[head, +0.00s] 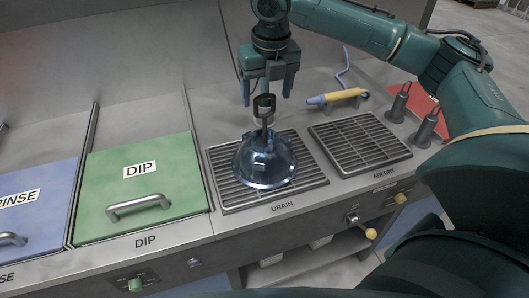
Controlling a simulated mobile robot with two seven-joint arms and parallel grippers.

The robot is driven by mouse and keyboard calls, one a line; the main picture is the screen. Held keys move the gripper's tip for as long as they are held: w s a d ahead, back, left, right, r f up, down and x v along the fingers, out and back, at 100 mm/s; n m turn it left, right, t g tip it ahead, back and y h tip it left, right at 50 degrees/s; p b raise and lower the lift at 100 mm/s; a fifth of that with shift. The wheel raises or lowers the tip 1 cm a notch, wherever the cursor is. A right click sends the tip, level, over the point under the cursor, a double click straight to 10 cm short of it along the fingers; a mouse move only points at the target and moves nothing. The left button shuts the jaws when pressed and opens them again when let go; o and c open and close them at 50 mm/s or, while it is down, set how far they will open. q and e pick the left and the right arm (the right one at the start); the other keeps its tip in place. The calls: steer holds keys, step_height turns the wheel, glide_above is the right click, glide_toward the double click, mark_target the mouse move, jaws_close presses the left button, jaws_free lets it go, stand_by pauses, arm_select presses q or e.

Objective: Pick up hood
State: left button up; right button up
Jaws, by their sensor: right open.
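The hood (264,164) is a shiny blue-grey dome with a dark upright hook or handle (264,110) on top. It sits on the drain grate (226,193). My right gripper (268,92) hangs from above with its fingers apart, just over the top of the handle. I cannot tell whether the fingers are beside the handle or behind it. My left gripper is not in view.
A green DIP lid (180,190) and a blue RINSE lid (35,205) lie to the left, both closed. An empty air dry grate (360,143) is to the right. Behind it lies a yellow-handled tool (345,96) with a blue cord. Dark posts (427,125) stand at the right.

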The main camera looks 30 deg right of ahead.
glide_above(265, 132)
steer(key=shift+w+d+f+p, duration=0.1)
steer(key=shift+w+f+p, duration=0.1)
steer(key=shift+f, duration=1.15)
steer(key=shift+w+d+f+p, duration=0.1)
steer(key=shift+w+f, duration=0.05)
steer(key=shift+f, duration=1.2)
steer(key=shift+c, duration=0.5)
steer(key=shift+r, duration=0.1)
jaws_close()
